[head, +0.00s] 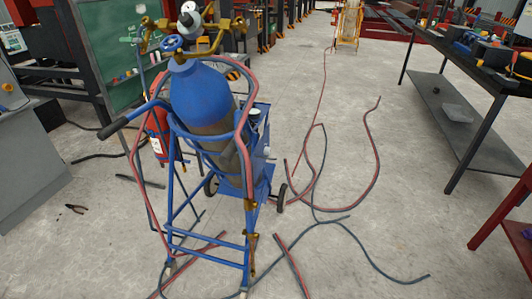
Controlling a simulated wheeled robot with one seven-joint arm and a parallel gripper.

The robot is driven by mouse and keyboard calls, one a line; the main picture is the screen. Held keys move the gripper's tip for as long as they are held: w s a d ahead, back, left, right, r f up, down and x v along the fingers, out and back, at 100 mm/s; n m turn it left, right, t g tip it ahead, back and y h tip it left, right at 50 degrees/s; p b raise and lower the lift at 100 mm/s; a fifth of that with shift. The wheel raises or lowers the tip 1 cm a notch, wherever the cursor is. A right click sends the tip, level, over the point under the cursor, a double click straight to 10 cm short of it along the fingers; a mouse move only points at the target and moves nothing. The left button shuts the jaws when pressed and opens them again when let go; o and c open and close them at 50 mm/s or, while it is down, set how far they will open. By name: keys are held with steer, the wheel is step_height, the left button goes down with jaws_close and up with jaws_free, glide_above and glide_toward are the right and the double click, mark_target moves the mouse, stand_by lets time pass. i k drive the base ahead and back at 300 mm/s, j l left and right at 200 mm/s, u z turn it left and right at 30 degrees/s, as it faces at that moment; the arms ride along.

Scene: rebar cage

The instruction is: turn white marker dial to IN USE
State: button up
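A blue gas cylinder (200,95) stands upright in a blue wheeled cart (247,180) in the middle of the head view. On its top are a blue handwheel (172,43), brass fittings (213,42) and a round white-rimmed part (189,17) with a dark centre. This round part may be the white marker dial, but I cannot tell for certain. No IN USE lettering is readable. My gripper is not in view.
Red and dark hoses hang on the cart and lie looped on the floor (345,180) to its right. A red extinguisher (158,140) sits on the cart's left side. A dark workbench (455,110) stands at right.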

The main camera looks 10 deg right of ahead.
mark_target(267, 151)
steer(key=i+l+u, duration=0.1)
steer(key=i+l, duration=0.15)
steer(key=i+l+u, duration=0.25)
steer(key=i+l, duration=0.2)
steer(key=l, duration=0.2)
steer(key=i+l+u, duration=0.1)
steer(key=l, duration=0.25)
steer(key=i+l+u, duration=0.1)
steer(key=i+l, duration=0.2)
steer(key=i+l+u, duration=0.15)
steer(key=l, duration=0.25)
steer(key=i+l+u, duration=0.1)
steer(key=l, duration=0.3)
steer(key=i, duration=0.1)
